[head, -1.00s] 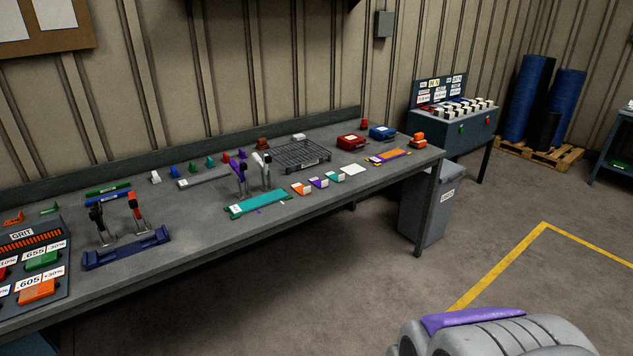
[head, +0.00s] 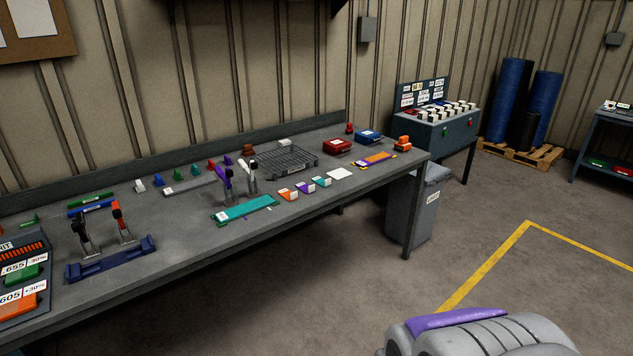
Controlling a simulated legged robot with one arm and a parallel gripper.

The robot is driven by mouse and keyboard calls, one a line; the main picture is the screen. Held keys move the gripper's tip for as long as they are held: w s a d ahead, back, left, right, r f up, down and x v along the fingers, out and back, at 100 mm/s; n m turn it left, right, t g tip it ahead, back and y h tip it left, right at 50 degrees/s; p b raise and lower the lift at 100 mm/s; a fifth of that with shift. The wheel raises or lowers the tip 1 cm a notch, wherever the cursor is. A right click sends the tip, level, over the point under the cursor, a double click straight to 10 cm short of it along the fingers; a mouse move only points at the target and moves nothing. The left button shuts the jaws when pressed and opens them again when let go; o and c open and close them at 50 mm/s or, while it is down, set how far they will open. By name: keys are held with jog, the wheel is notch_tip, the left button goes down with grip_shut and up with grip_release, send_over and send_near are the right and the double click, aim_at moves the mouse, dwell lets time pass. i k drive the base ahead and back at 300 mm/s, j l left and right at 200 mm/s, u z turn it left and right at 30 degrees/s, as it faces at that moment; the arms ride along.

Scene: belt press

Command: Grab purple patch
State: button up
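The purple patch (head: 305,187) is a small piece with a white part on the long grey workbench (head: 210,255). It lies between an orange-and-white patch (head: 287,194) and a teal-and-white patch (head: 321,181), near the bench's front edge. A grey ribbed part of my own body (head: 490,335) with a purple strip shows at the bottom right. It is well away from the patch, and I cannot make out gripper fingers on it.
A teal strip (head: 245,208) with upright clamp levers stands left of the patches. A white card (head: 340,174) and an orange-purple strip (head: 375,160) lie to the right. A wire rack (head: 290,161) is behind. A grey bin (head: 412,210) stands by the bench's right end. The floor in front is clear.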

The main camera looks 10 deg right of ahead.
aim_at(303, 187)
jog(key=i, duration=0.55)
jog(key=i+j+z, duration=0.1)
jog(key=i, duration=0.5)
jog(key=i+j, duration=0.15)
jog(key=i, duration=0.4)
jog(key=i+j+z, duration=0.1)
jog(key=i, duration=0.45)
